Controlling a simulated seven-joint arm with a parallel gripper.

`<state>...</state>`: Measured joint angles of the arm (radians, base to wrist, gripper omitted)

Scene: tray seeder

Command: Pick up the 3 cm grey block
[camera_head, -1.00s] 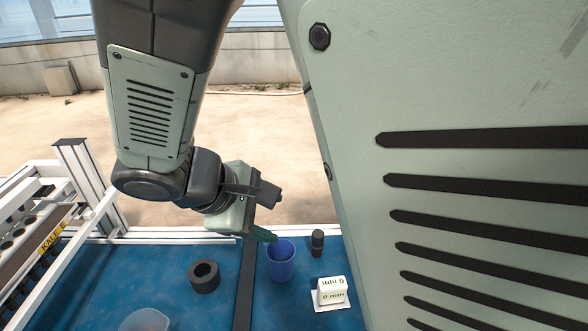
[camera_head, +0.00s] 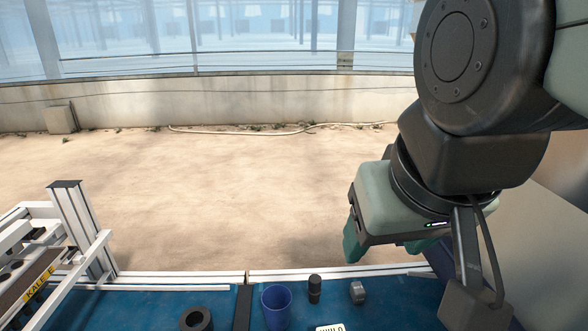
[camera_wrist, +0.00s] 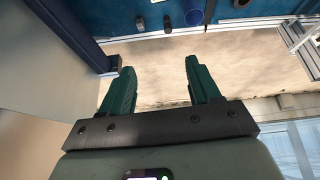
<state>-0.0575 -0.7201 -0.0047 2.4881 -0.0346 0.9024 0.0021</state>
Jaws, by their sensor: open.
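The small grey block (camera_head: 357,292) sits on the blue table near its back edge, right of a black cylinder, in the head view. It also shows small near the top of the wrist view (camera_wrist: 140,24). My gripper (camera_head: 385,245) is above and behind the block in the head view, clear of it. In the wrist view the two green fingers (camera_wrist: 159,70) are apart with nothing between them. The block lies beyond the fingertips there.
A black cylinder (camera_head: 314,289) and a blue cup (camera_head: 276,306) stand left of the block. A dark ring (camera_head: 196,320) and a black strip (camera_head: 243,306) lie farther left. A white labelled item (camera_head: 330,328) is cut off below. A metal frame (camera_head: 75,225) stands at left.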

